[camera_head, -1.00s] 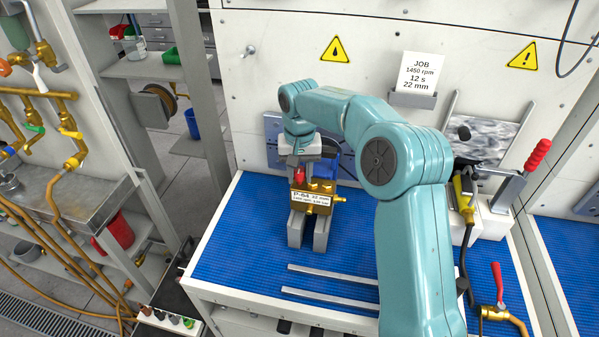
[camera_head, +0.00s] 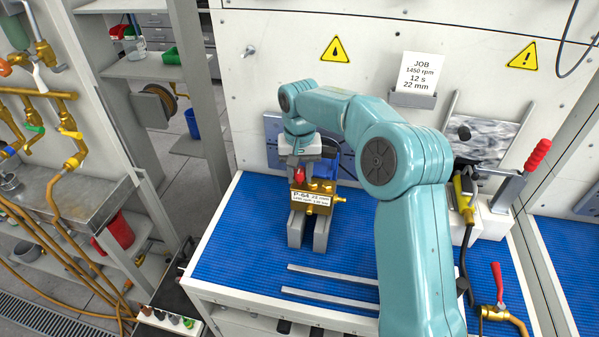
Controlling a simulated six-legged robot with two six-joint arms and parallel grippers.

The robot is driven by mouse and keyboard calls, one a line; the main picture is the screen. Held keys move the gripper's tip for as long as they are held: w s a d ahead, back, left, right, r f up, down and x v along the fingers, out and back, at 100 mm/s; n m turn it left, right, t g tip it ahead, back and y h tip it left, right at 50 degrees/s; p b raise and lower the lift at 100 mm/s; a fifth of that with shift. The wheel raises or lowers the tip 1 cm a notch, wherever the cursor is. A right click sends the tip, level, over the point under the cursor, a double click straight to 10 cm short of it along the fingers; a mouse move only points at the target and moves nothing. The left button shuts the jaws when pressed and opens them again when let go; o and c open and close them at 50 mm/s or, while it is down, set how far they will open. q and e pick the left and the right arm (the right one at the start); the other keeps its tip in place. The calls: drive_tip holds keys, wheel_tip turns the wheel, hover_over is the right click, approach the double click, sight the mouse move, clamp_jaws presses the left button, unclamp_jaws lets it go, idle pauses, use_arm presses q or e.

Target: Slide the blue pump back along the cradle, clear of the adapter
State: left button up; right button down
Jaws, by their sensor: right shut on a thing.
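The blue pump (camera_head: 328,166) shows partly behind my right arm, with a brass body (camera_head: 320,199) and a white label reading P-64 in front. It rests on the grey cradle (camera_head: 320,236), whose two rails stick out toward me on the blue mat. My right gripper (camera_head: 301,165) comes down from above and is shut on the pump near a red part on its top. The fingertips are largely hidden. The adapter cannot be made out; a blue-grey plate (camera_head: 271,126) on the wall behind the pump is partly covered by the arm. My left gripper is not in view.
Two loose metal bars (camera_head: 333,275) lie on the blue mat (camera_head: 241,240) at the front. A clamp with a red handle (camera_head: 538,154) and a yellow-handled tool (camera_head: 464,193) stand at the right. A job card (camera_head: 418,72) sits on the wall. The mat left of the cradle is clear.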

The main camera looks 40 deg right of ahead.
drive_tip(key=shift+s+a+f, duration=0.1)
drive_tip(key=shift+a, duration=0.05)
drive_tip(key=shift+s+a+b, duration=0.2)
drive_tip(key=shift+b, duration=0.25)
drive_tip(key=shift+s+a+b, duration=0.4)
drive_tip(key=shift+s+a, duration=0.05)
drive_tip(key=shift+a, duration=0.15)
drive_tip(key=shift+s+a+b, duration=0.7)
drive_tip(key=shift+a, duration=0.15)
drive_tip(key=c, duration=0.7)
unclamp_jaws()
drive_tip(key=shift+o, duration=0.2)
